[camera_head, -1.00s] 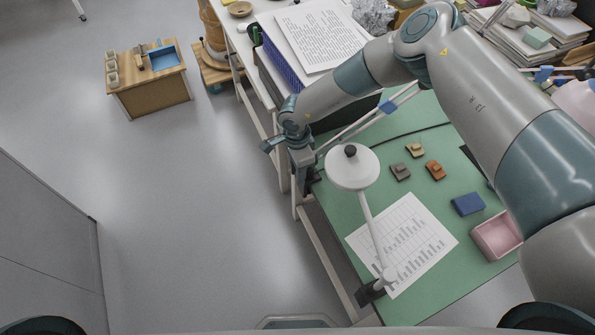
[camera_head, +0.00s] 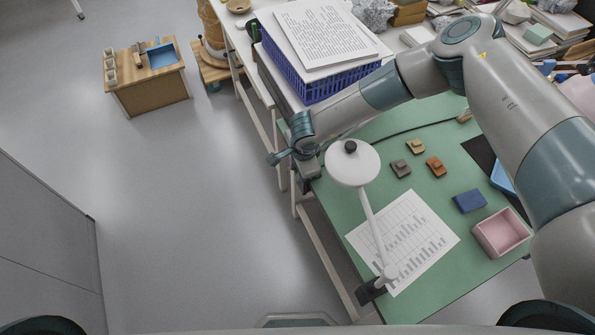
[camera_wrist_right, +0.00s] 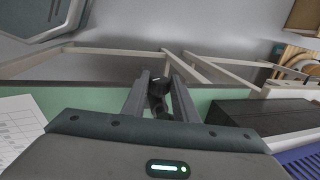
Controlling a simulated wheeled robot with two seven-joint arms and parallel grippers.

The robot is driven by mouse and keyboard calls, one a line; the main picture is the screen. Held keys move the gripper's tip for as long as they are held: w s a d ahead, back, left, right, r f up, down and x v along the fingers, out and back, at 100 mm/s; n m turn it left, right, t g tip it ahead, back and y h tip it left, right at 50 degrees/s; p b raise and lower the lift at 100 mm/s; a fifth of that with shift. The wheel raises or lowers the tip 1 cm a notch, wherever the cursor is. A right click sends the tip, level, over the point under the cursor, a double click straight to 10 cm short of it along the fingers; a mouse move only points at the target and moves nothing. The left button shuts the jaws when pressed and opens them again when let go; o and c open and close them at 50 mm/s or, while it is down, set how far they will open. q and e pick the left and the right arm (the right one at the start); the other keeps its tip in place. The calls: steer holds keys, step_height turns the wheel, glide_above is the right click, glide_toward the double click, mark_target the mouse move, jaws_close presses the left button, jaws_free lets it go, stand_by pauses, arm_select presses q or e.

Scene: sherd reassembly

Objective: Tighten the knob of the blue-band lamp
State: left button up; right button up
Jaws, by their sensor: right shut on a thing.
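My right gripper (camera_head: 308,170) is at the left edge of the green table, pointing down. In the right wrist view its two fingers (camera_wrist_right: 160,92) are closed on a small dark knob (camera_wrist_right: 158,88) at the table edge. The blue-band lamp's arm is hidden behind my right arm in the head view, so I cannot see its band or shade. Another lamp, white with a round shade (camera_head: 345,172) and a dark cap, stands close to the right of the gripper; its clamp (camera_head: 371,291) is on the table's near edge. My left gripper is out of view.
The green table (camera_head: 340,212) holds a printed chart (camera_head: 415,235), several small sherd-like pieces (camera_head: 435,166), a blue block (camera_head: 470,201) and a pink tray (camera_head: 478,238). A blue crate (camera_head: 325,85) with paper on top stands behind my forearm.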

steer(key=shift+s+f, duration=0.1)
steer(key=shift+s, duration=0.05)
steer(key=o, duration=1.1)
steer(key=shift+c, duration=0.2)
steer(key=shift+r, duration=0.2)
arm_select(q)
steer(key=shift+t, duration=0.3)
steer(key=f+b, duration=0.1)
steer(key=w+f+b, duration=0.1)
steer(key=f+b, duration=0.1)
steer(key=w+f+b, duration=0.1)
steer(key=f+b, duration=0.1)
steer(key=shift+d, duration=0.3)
arm_select(e)
steer(key=v, duration=1.7)
steer(key=shift+r, duration=0.1)
